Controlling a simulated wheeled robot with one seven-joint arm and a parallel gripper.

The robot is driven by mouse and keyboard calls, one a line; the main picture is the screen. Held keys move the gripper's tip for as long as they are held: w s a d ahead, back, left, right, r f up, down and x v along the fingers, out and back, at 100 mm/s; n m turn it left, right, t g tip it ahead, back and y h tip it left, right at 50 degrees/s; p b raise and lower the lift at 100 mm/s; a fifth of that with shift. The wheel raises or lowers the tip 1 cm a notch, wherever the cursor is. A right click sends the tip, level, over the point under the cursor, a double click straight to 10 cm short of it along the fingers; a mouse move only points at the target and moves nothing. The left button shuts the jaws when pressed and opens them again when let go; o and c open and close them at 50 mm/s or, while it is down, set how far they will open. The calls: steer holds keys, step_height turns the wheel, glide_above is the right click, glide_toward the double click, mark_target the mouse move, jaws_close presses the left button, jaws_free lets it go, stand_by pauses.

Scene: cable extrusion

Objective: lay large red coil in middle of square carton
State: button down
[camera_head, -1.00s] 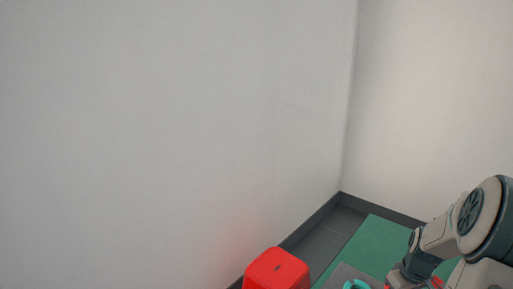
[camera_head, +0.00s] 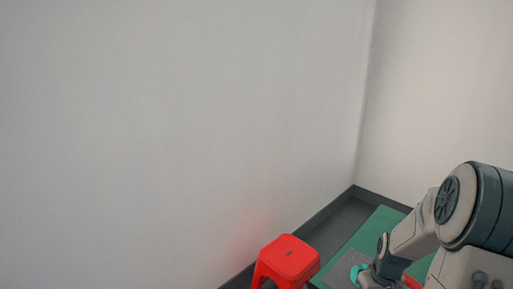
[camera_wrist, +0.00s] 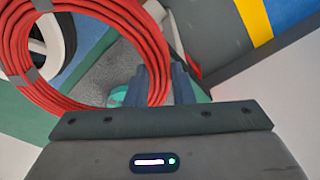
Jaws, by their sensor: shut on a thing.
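A large red coil (camera_wrist: 152,45), bound with grey bands, fills the upper left of the wrist view. My gripper (camera_wrist: 162,82) is shut on the coil's rim, its dark fingers on either side of the strands. In the head view my gripper (camera_head: 366,276) is at the lower right, partly cut off by the bottom edge. A bit of red (camera_head: 411,282) shows beside it and seems to be the coil. No square carton can be made out in either view.
A red stool (camera_head: 288,258) stands near the wall. A grey surface (camera_head: 343,268) with a teal round item (camera_head: 357,273) lies by my gripper, over a green floor area (camera_head: 375,232). The teal item also shows in the wrist view (camera_wrist: 118,96). Walls close off the back.

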steer(key=w+a+f, duration=0.2)
steer(key=w+a, duration=0.1)
steer(key=a, duration=0.7)
steer(key=w+a+f, duration=0.3)
steer(key=a, duration=0.6)
steer(key=shift+a+f+m, duration=0.35)
steer(key=shift+a+m, duration=0.05)
